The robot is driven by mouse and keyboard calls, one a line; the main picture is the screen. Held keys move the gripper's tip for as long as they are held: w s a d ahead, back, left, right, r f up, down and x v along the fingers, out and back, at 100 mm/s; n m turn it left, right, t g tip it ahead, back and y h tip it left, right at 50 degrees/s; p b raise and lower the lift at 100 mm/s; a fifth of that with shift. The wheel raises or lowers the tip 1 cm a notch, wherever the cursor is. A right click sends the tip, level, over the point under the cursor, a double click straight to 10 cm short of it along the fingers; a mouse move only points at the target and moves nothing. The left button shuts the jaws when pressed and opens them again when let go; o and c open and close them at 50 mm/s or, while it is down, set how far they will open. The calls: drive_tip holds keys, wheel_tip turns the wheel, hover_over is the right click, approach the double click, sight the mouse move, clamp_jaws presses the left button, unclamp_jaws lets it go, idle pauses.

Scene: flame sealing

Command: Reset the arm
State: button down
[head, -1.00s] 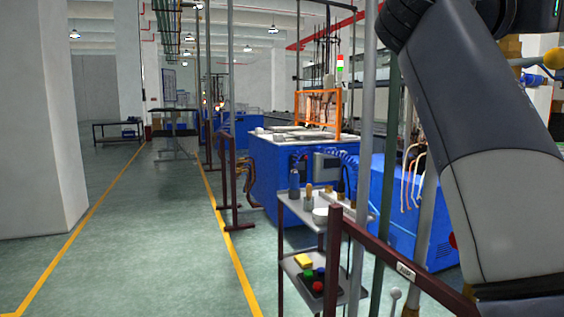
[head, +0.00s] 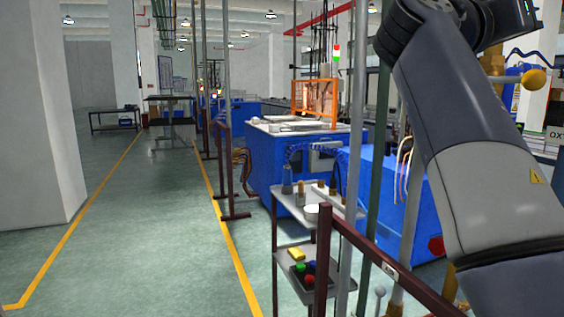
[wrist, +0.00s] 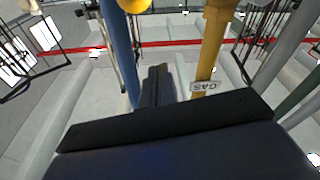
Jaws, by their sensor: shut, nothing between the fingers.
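My gripper (wrist: 157,85) shows in the wrist view as a dark narrow shape beyond the black wrist edge. Its fingers are together with nothing between them. It points past a blue pipe (wrist: 117,50) and a yellow pipe (wrist: 210,45) with a "GAS" label. I cannot tell whether it is close to either pipe. In the head view my arm is raised on the right, bent near the top edge; the gripper is outside that view.
A dark red rail (head: 400,275) stands close in front of my arm. Beside it is a grey shelf cart (head: 300,198) with small items. Blue machines (head: 270,165) stand behind. Open green floor (head: 150,240) with yellow lines lies to the left, next to a white pillar (head: 40,130).

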drive_tip(key=w+a+r+n+y+p, duration=0.1)
drive_tip(key=w+a+r+n+p, duration=0.1)
drive_tip(key=w+n+p, duration=0.3)
drive_tip(key=w+a+r+n+t+y+p, duration=0.1)
drive_tip(key=w+a+r+n+p, duration=0.1)
drive_tip(key=w+n+p, duration=0.3)
drive_tip(key=shift+w+r+n+t+p, duration=0.15)
drive_tip(key=shift+w+n+t+p, duration=0.2)
drive_tip(key=shift+n+p, duration=2.8)
drive_tip(key=shift+m+p, duration=1.1)
drive_tip(key=shift+m, duration=0.05)
